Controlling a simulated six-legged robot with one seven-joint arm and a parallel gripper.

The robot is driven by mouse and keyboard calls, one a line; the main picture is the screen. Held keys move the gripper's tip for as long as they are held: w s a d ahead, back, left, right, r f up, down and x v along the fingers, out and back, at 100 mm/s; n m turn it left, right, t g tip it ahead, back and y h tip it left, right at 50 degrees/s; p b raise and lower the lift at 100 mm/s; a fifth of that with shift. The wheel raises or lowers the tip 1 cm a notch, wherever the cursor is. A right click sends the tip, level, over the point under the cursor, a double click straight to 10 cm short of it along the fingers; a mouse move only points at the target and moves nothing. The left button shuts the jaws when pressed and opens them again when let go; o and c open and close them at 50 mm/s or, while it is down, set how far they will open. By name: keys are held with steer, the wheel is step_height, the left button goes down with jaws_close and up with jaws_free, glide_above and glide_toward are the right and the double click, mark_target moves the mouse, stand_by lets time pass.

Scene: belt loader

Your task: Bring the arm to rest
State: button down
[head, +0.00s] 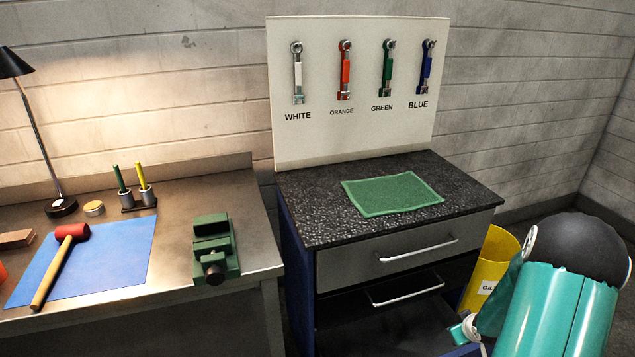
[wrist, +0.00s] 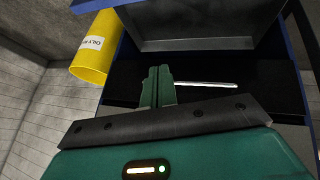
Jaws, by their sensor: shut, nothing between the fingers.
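My gripper (wrist: 157,80) shows in the wrist view with its two green fingers together and nothing between them. It points toward the dark front of the tool cabinet, with a bright drawer handle (wrist: 205,84) just right of the fingertips. I cannot tell the exact gap between them. In the head view my teal arm (head: 556,315) fills the lower right corner, beside the cabinet and in front of the yellow bin (head: 490,260). The fingers are not clearly visible there.
The cabinet (head: 315,230) has a green mat (head: 392,193) on its black top and two drawer handles in front. Wrenches hang on the labelled board (head: 350,140) behind. The left bench holds a green vise (head: 213,250), a mallet (head: 60,262) and a lamp (head: 40,135).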

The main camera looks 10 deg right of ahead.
steer(key=a+r+m+h, duration=0.1)
steer(key=a+r, duration=0.4)
steer(key=r, duration=0.4)
steer(key=s+a+r, duration=0.1)
steer(key=a+r, duration=0.4)
steer(key=r, duration=0.3)
steer(key=a+r+m+h, duration=0.1)
steer(key=a+r, duration=0.4)
steer(key=r, duration=0.4)
steer(key=s+a+r+y, duration=0.2)
steer(key=s+a+r, duration=0.2)
steer(key=s+a, duration=0.4)
steer(key=s+a+r+y, duration=0.2)
steer(key=s+a+r, duration=0.3)
steer(key=s+a, duration=0.3)
steer(key=a, duration=0.2)
steer(key=shift+s+a+r+g, duration=0.15)
steer(key=shift+s+a+g, duration=0.2)
steer(key=shift+g, duration=0.05)
steer(key=shift+a, duration=0.1)
